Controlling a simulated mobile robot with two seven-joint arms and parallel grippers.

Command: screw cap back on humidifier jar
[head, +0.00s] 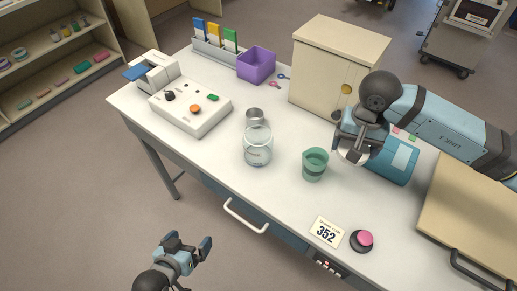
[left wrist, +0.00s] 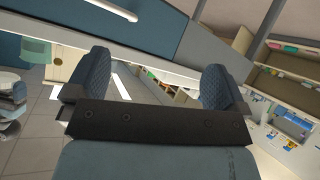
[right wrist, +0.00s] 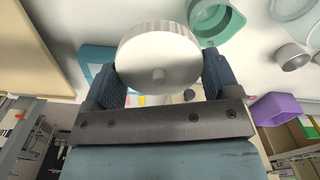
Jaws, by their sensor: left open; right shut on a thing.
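The clear humidifier jar (head: 257,148) stands upright and open-topped on the white table, near its middle; its edge shows at the top right of the right wrist view (right wrist: 296,8). My right gripper (head: 352,143) is shut on a round pale cap with a ridged rim (right wrist: 158,57). The cap also shows under the gripper in the head view (head: 353,156). It is held above the table, right of the jar and apart from it. My left gripper (head: 189,243) is open and empty, off the table's front edge and low in the picture.
A green cup (head: 314,165) stands between the jar and my right gripper. A small metal cup (head: 255,115) is just behind the jar. A blue box (head: 394,163), beige cabinet (head: 335,68), purple bin (head: 256,66) and pink button (head: 363,239) are around.

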